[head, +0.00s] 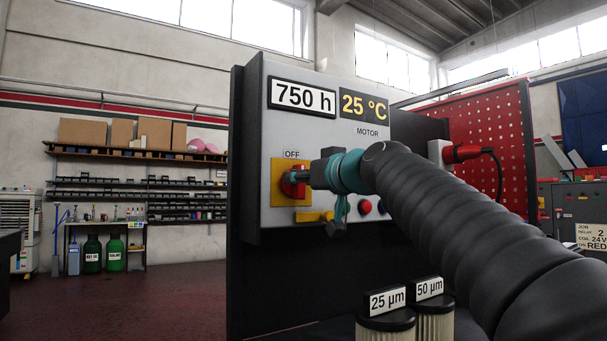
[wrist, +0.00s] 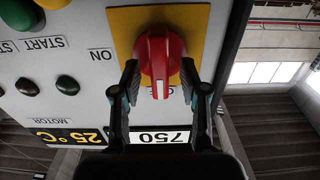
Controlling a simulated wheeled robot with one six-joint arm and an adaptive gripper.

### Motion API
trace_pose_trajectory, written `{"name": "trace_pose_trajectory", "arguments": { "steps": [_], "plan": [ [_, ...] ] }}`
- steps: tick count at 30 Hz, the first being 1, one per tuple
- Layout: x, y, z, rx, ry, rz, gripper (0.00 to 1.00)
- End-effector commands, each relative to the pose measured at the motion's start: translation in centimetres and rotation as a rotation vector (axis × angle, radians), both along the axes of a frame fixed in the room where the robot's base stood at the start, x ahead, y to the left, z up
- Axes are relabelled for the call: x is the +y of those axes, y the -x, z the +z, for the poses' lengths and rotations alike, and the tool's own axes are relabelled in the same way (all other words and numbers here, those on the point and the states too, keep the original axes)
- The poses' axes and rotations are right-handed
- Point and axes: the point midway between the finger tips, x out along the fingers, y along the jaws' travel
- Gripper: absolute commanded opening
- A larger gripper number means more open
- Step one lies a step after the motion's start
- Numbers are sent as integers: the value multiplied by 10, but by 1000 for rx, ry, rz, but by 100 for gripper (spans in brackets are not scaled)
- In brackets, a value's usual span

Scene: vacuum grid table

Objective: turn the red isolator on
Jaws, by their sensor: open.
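The red isolator (head: 289,185) is a rotary knob on a yellow plate (head: 277,172) on the grey panel front. In the wrist view, which is upside down, the isolator (wrist: 160,55) has a white line pointing down toward the partly hidden OFF label. The ON label (wrist: 100,55) is left of the plate there. My gripper (wrist: 160,75) is open, with one finger on each side of the knob's handle. I cannot tell whether the fingers touch it. In the head view, my gripper (head: 308,176) is at the knob and hides part of it.
The panel (head: 340,75) shows 750 h and 25 °C signs. A red plug with cable (head: 465,153) is on the panel's right side. Two filters (head: 385,325) stand below my arm.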

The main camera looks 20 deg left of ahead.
Motion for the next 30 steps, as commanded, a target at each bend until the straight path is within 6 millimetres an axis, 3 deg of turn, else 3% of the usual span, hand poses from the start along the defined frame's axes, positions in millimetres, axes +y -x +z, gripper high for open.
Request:
{"name": "trace_pose_trajectory", "arguments": {
  "steps": [10, 15, 30],
  "plan": [
    [2, -2, 0, 0, 0, 0, 41],
    [2, -2, 0, 0, 0, 0, 0],
    [2, -2, 0, 59, -49, 1, 0]
  ]
}}
